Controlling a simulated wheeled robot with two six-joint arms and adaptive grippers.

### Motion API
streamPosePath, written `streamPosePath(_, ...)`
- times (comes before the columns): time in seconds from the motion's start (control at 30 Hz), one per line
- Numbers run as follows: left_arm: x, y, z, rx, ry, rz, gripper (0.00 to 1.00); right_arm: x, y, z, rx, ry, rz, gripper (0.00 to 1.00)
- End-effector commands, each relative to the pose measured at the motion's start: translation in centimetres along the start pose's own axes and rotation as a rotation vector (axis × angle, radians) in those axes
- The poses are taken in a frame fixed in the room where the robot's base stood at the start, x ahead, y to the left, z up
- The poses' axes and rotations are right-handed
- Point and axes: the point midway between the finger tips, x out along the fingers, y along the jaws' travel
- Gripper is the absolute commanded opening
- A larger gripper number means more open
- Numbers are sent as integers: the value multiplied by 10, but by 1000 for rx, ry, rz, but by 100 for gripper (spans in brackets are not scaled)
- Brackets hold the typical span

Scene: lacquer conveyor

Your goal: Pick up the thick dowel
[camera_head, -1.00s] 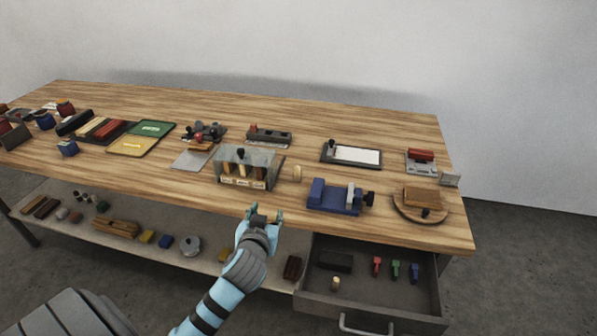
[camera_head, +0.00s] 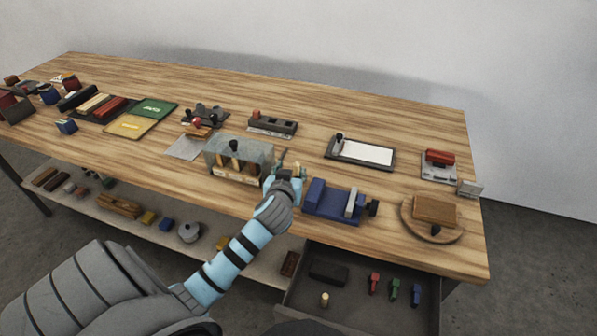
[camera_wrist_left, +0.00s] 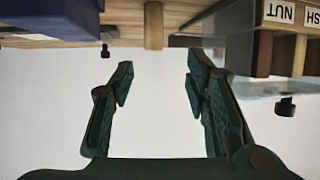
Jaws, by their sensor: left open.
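A thick pale wooden dowel (camera_wrist_left: 153,25) stands upright on the bench in the left wrist view, between the labelled rack and a blue block. My left gripper (camera_wrist_left: 158,80) is open and empty, with its fingertips apart and the dowel in line with the gap, beyond the tips. In the head view my left gripper (camera_head: 283,180) is at the bench between the rack and the blue vise, and it hides most or all of the dowel. A short pale peg (camera_head: 325,299) stands in the open drawer. My right gripper is not in view.
A grey rack (camera_head: 238,150) holding wooden pieces stands close left of the gripper. A blue vise (camera_head: 330,203) stands close right. The open drawer (camera_head: 385,320) juts out below the bench front. Bench top (camera_head: 370,115) behind the clipboard is clear.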

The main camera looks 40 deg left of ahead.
Motion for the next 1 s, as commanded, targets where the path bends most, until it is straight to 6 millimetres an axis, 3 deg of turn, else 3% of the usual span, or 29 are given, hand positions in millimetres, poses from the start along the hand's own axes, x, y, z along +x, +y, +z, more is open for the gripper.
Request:
streamPosePath(0.13, 24, 1, 1, 0, 2, 0, 43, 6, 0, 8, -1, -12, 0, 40)
streamPosePath(0.4, 70, 8, 10, 0, 1, 2, 43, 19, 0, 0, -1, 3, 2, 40)
streamPosePath(0.67, 76, 8, 8, 1, 1, 3, 43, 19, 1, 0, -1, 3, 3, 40)
streamPosePath(0.9, 76, 8, 8, 1, 1, 3, 5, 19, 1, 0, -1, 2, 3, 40)
streamPosePath(1.0, 76, 8, 8, 1, 1, 3, 4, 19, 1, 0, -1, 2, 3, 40)
